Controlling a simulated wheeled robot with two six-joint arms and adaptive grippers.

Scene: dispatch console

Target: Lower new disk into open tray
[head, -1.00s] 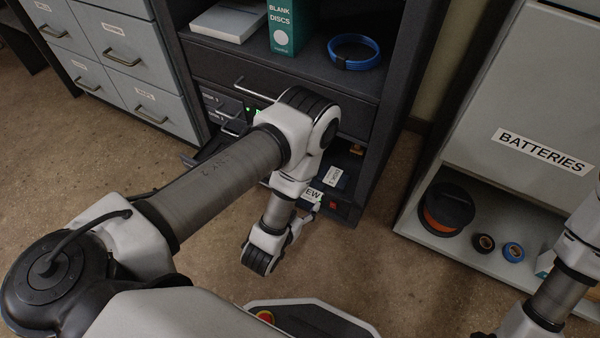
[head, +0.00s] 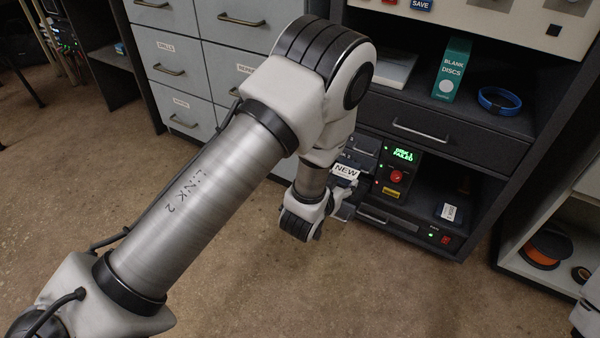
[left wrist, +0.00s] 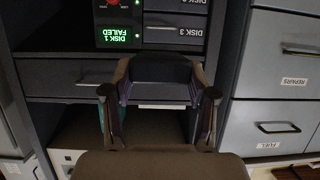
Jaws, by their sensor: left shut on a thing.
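The new disk is a dark block with a white NEW label (head: 345,172). My left gripper (left wrist: 160,92) is shut on the disk (left wrist: 160,72), with a finger on each side of it in the left wrist view. In the head view the gripper and disk are in front of the disk bays (head: 362,145), and my wrist partly hides them. The green display (head: 403,155) reads DISK 1 FAILED. I cannot make out the open tray clearly; the arm and disk cover that area. My right gripper is out of view.
A shut drawer (head: 420,130) is above, with a BLANK DISCS box (head: 452,70) and blue ring (head: 499,100) on the shelf. Grey cabinets (head: 215,60) stand to the left. The floor in front is clear.

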